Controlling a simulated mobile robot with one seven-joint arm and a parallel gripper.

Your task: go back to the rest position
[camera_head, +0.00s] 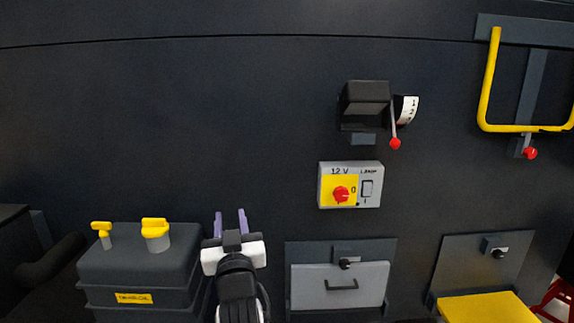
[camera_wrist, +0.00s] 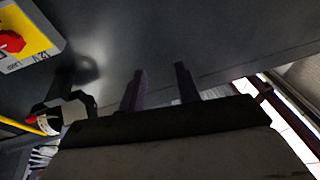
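My gripper (camera_head: 231,222) is in the lower middle of the head view, in front of the dark chassis panel (camera_head: 150,130). Its two purple fingers point up and stand apart with nothing between them. In the wrist view the fingers (camera_wrist: 160,90) are also apart and empty, against the dark panel. The gripper is right of the grey tank and left of the closed grey hatch, and touches nothing that I can see.
The grey tank (camera_head: 140,265) has two yellow caps. A 12 V switch box (camera_head: 350,185) with a red knob, a black lever unit (camera_head: 366,98), a grey hatch (camera_head: 340,285), a yellow rail (camera_head: 487,80) and a yellow step (camera_head: 487,308) are to the right. The panel above my gripper is clear.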

